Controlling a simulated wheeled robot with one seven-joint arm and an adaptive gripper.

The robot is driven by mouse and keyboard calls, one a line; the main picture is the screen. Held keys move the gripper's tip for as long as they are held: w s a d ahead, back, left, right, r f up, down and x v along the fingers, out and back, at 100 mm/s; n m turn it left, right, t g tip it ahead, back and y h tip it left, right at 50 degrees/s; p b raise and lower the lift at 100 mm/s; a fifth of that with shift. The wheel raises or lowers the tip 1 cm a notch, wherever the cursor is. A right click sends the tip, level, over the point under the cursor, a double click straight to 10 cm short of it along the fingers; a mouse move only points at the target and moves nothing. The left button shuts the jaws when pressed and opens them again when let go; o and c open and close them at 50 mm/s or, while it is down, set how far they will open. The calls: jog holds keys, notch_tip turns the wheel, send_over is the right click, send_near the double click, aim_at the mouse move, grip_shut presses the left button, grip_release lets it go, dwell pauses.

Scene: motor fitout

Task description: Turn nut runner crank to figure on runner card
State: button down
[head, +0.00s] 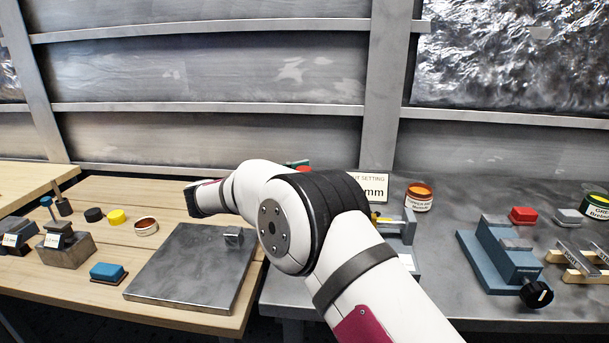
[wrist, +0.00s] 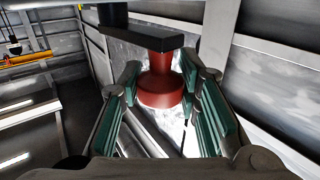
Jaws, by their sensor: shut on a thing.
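In the wrist view a red crank handle (wrist: 160,92) with a wide round end hangs from a dark crank arm (wrist: 135,32). My gripper (wrist: 160,78) has its teal-padded fingers on either side of the handle and is shut on it. In the head view my arm hides most of the gripper and crank; only a small red and green patch shows above the arm. A white card (head: 374,187) stands behind the arm. Its visible text ends in "SETTING" and "mm"; the figure is hidden.
A grey metal plate (head: 190,268) lies on the wooden bench at left, near a blue block (head: 108,272) and small tins. On the grey bench at right are an orange-topped tin (head: 418,197), a blue fixture with a black knob (head: 536,292) and a red block (head: 523,215).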

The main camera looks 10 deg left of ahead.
jog(key=shift+w+r, duration=0.1)
dwell(0.3)
jog(key=c, duration=1.1)
grip_release()
jog(key=shift+a, duration=0.1)
jog(key=v, duration=1.2)
